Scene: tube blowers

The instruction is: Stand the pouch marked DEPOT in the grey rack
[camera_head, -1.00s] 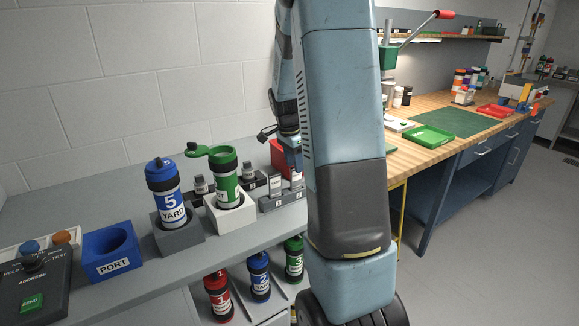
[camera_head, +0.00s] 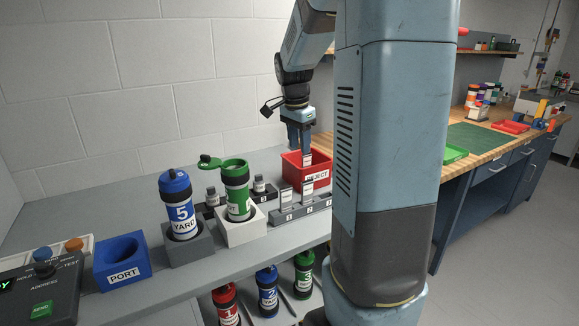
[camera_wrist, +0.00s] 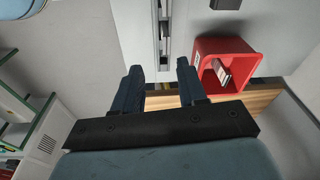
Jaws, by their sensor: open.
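The grey rack (camera_head: 296,215) stands on the bench in front of the red bin. It has numbered slots, and two small pale pouches stand in it, one at the left (camera_head: 286,200) and one nearer the middle (camera_head: 308,188). A pale pouch also lies in the red bin, seen in the wrist view (camera_wrist: 222,73). No marking DEPOT is legible on any pouch. My gripper (camera_head: 305,150) points down at the red bin in the head view. In the wrist view my gripper (camera_wrist: 160,75) is open, with nothing between its fingers; the bin is to their right.
The red bin (camera_head: 292,177) is marked REJECT. Blue tube 5 (camera_head: 180,210) and a green tube (camera_head: 237,195) stand in holders left of the rack. A blue PORT holder (camera_head: 122,262) and control box (camera_head: 40,295) are further left. More tubes sit below the bench.

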